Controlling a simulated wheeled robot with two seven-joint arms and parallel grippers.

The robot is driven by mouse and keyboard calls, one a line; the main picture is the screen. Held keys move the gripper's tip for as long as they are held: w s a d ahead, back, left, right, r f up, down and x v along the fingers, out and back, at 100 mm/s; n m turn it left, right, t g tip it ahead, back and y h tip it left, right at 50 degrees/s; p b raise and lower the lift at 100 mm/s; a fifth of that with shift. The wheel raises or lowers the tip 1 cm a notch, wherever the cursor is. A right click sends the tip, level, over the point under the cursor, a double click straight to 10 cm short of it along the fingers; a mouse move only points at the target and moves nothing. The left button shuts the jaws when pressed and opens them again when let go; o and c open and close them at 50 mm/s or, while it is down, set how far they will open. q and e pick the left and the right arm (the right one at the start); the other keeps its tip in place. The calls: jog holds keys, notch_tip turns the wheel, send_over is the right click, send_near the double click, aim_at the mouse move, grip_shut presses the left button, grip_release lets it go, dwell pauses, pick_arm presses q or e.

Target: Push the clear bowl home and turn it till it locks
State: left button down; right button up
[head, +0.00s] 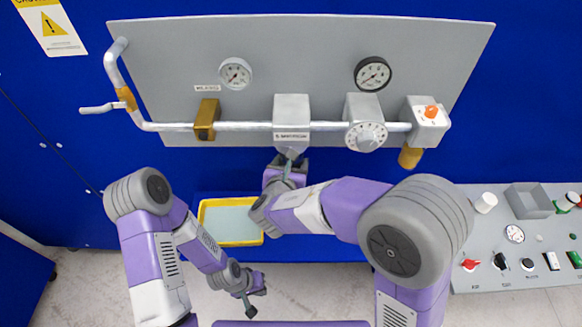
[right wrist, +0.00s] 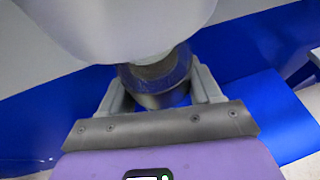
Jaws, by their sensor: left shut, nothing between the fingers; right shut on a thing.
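The clear bowl (right wrist: 158,90) shows in the right wrist view as a dark, see-through round cup between my right gripper's fingers (right wrist: 158,82), which are shut on it from both sides. It sits right under a large pale grey housing; I cannot tell if its rim is seated or turned. In the head view the housing (head: 291,112) hangs on the pipe, and my right gripper (head: 288,160) is just below it. The bowl is mostly hidden there by the gripper. My left gripper (head: 250,291) is shut and empty, low over the floor, away from the bowl.
A yellow-rimmed tray (head: 203,221) stands below, left of my right arm. A control console (head: 490,240) is at right.

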jog(key=n+y+b, duration=0.4)
jog(key=shift+d+y+b, duration=0.15)
jog(key=shift+y+b, duration=0.15)
jog(key=shift+y, duration=0.1)
jog(key=shift+r, duration=0.15)
jog(key=shift+n+y+b, duration=0.5)
jog(key=shift+b, duration=0.15)
jog(key=o, duration=1.5)
